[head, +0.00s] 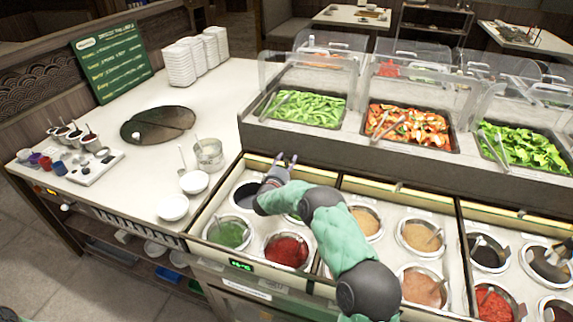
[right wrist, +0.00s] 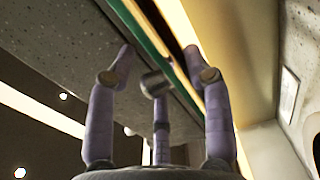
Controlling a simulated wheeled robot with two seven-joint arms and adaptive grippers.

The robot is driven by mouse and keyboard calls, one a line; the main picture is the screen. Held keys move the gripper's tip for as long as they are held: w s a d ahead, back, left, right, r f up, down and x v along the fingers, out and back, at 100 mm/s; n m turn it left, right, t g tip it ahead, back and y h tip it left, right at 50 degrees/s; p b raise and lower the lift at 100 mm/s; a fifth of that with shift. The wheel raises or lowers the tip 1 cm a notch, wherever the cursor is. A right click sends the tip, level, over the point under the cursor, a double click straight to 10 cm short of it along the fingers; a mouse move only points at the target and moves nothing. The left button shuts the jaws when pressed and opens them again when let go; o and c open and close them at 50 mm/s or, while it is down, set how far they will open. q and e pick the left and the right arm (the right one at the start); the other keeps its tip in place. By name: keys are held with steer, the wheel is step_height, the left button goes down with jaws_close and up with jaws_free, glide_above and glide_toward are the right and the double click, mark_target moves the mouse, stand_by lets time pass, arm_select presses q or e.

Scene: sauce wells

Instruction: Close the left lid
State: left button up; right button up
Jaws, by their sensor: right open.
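The left section of the sauce counter is uncovered, with its wells showing. A gold-edged strip (head: 318,176) runs along the back of this section; it appears to be the left lid standing open, but its full panel is hard to make out. My right gripper (head: 284,160) is at this back edge, above the dark well. In the right wrist view, my open fingers (right wrist: 158,58) are spread around a long edge with a green stripe and a gold face (right wrist: 172,22). I cannot tell whether they touch it. My left gripper is not in view.
The left section holds a green sauce well (head: 230,234) and a red one (head: 287,251). My right arm crosses over the counter. Glass-covered salad trays (head: 405,150) stand behind. White bowls (head: 172,207) sit on the left worktop.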

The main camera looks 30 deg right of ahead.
jaws_close()
steer(key=shift+a+r, duration=0.1)
steer(key=p+v, duration=0.5)
steer(key=v, duration=0.4)
steer(key=shift+r, duration=0.25)
jaws_free()
steer(key=shift+a+r, duration=0.1)
steer(key=shift+s, duration=0.15)
